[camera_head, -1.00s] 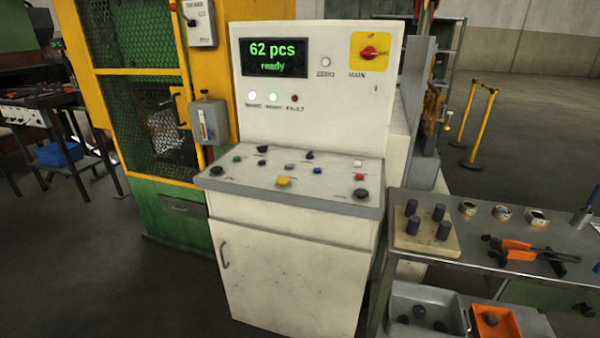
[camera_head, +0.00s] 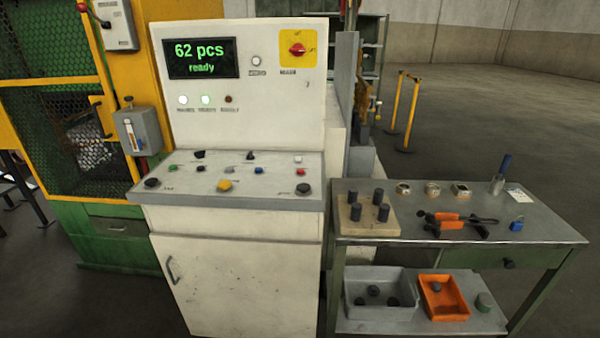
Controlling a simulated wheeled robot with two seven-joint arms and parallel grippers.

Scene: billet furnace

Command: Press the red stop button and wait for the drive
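The white control cabinet (camera_head: 240,270) stands left of centre, with a sloping grey panel (camera_head: 255,195) of buttons and switches. A small red button (camera_head: 299,172) sits near the panel's right side, above a black knob (camera_head: 303,188). A yellow button (camera_head: 224,185) and a green one (camera_head: 173,168) are further left. The upright display (camera_head: 202,58) reads "62 pcs ready". Two white lamps (camera_head: 206,99) are lit and the fault lamp (camera_head: 228,99) is dark red. Neither gripper is in view.
A metal bench (camera_head: 450,215) stands right of the cabinet, holding a wooden block with black pegs (camera_head: 368,213), orange-handled tongs (camera_head: 450,221) and a blue padlock (camera_head: 516,224). Bins (camera_head: 380,293) are on its lower shelf. A yellow-framed mesh guard (camera_head: 60,130) is left. Floor is open at the right.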

